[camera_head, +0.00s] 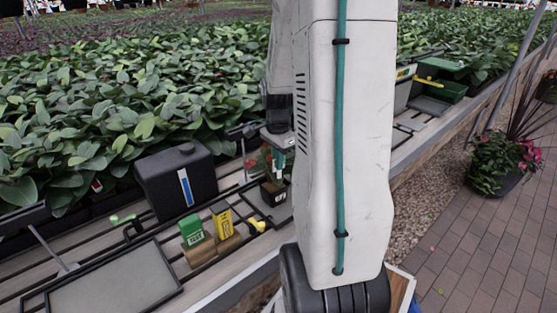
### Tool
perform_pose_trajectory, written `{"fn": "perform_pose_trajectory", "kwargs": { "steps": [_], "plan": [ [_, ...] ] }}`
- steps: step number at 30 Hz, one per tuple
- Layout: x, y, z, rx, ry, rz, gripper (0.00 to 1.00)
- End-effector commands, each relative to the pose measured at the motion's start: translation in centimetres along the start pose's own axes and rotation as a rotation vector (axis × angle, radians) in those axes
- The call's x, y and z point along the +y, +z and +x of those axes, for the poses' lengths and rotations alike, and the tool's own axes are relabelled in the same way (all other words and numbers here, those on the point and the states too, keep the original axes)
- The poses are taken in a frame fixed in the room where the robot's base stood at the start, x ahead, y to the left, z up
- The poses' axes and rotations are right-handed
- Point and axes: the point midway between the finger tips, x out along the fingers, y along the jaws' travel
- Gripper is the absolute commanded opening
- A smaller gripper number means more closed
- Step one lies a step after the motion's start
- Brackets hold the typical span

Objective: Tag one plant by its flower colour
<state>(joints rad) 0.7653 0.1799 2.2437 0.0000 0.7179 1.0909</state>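A small plant with red flowers (252,164) stands in a black pot (272,193) on the slatted bench, just left of my arm; my arm may hide part of it. A green tag box (191,229) and a yellow tag box (222,221) stand on brown blocks to the left of the pot. My gripper (277,158) is at the plant, pointing down over the pot. Something white and teal shows there, but I cannot tell whether it is a tag or part of the gripper. The fingers are too small and partly hidden to read.
A black canister (176,181) with a blue stripe stands behind the tag boxes. A black-rimmed grey tray (115,283) lies at front left. A yellow-ended tool (257,225) lies near the pot. Green trays (440,90) are farther right. Dense leafy plants (110,100) fill the back.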

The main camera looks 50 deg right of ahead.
Motion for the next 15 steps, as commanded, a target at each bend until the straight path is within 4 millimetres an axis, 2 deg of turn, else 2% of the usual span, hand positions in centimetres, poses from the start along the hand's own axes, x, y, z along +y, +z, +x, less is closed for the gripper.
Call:
{"fn": "perform_pose_trajectory", "kwargs": {
  "steps": [15],
  "plan": [
    [0.02,0.03,0.65,-0.001,0.002,0.0,0.0]
  ]
}}
